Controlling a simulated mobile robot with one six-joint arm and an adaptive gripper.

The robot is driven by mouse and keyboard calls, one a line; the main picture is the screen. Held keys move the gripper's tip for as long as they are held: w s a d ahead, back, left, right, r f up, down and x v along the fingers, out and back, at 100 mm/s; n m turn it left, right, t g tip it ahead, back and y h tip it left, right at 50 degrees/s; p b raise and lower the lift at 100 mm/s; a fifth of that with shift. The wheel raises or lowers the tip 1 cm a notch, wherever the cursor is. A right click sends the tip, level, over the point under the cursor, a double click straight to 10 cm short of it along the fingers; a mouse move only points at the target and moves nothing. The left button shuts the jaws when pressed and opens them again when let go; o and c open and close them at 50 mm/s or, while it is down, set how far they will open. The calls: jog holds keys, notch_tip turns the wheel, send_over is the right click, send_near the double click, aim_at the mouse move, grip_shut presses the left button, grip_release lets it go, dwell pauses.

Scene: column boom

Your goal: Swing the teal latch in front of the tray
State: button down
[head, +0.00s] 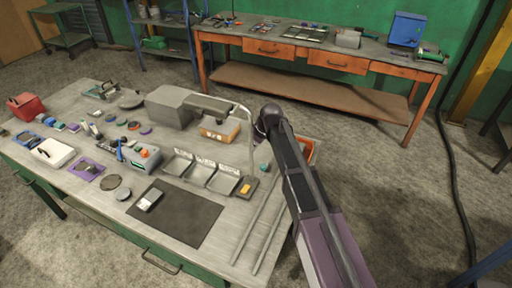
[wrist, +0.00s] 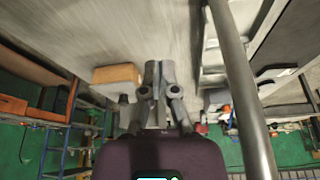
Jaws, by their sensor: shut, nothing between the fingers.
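A small teal piece (head: 264,167), perhaps the latch, shows at the right side of the workbench, just left of my arm. It is too small to tell its shape or position. Three shallow grey trays (head: 224,181) stand in a row left of it; I cannot tell which tray the latch belongs to. My gripper (wrist: 158,66) is shut and empty in the wrist view, its fingers together above the bench. In the head view my arm mostly hides it. I cannot make out the latch in the wrist view.
A lamp (head: 212,104) with a thin curved stand rises behind the trays. An orange-fronted box (head: 220,130) stands beneath it; a similar box shows in the wrist view (wrist: 117,75). A dark mat (head: 175,215) lies in front of the trays. Metal rails (head: 262,232) lie at right.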

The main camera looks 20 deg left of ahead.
aim_at(265, 166)
jog(key=shift+b+x, duration=3.35)
jog(key=shift+x, duration=0.55)
jog(key=shift+s+d+f, duration=0.1)
jog(key=shift+s+d, duration=0.15)
jog(key=shift+d, duration=0.7)
jog(key=shift+s+d, duration=0.25)
jog(key=shift+d, duration=0.7)
